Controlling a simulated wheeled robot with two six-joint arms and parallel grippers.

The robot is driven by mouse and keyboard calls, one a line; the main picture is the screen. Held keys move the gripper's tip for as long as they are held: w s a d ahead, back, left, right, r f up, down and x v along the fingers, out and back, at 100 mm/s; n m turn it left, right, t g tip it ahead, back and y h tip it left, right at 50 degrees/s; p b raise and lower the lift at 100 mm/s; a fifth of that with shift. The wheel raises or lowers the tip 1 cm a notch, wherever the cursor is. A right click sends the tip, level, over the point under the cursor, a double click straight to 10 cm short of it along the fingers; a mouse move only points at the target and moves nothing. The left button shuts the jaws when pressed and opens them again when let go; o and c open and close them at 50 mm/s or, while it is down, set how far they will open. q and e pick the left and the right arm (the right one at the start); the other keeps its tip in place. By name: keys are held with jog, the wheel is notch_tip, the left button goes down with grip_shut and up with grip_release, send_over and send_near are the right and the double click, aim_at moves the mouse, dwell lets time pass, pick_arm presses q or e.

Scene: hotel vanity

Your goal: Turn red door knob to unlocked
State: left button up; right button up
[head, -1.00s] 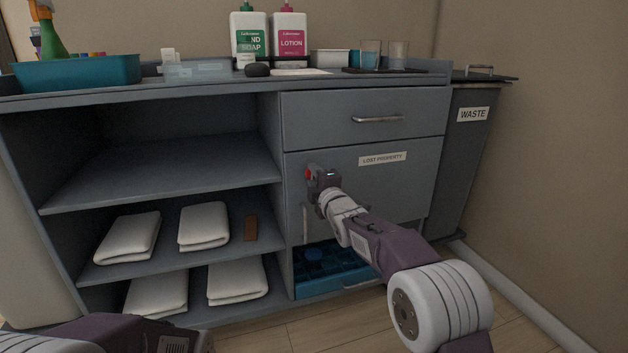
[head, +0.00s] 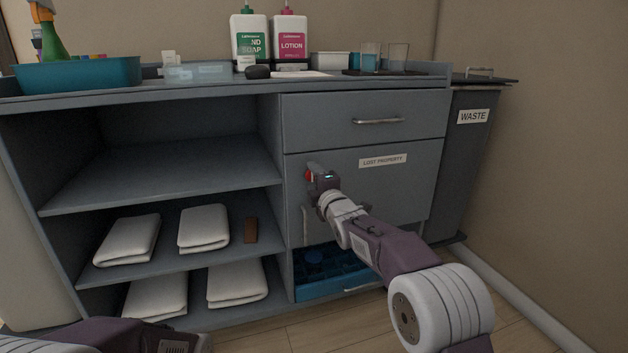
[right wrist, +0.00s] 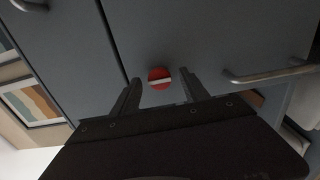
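The red door knob (right wrist: 159,78) is round with a pale bar across it, nearly level in the right wrist view. It sits on the grey door labelled lost property (head: 345,205), and a bit of its red shows beside my gripper in the head view (head: 308,175). My right gripper (right wrist: 160,76) is open, one finger on each side of the knob, with a visible gap on both sides. In the head view the right gripper (head: 316,173) hides most of the knob. Part of my left arm shows at the bottom left; its gripper is out of view.
A vertical door handle (head: 305,224) is below my right gripper. A drawer handle (head: 378,121) is above. A blue tray (head: 335,287) sits in the bottom opening. Folded towels (head: 203,228) lie on the left shelves. A waste bin (head: 464,165) stands at right.

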jog(key=p+v, duration=0.3)
jog(key=v, duration=0.6)
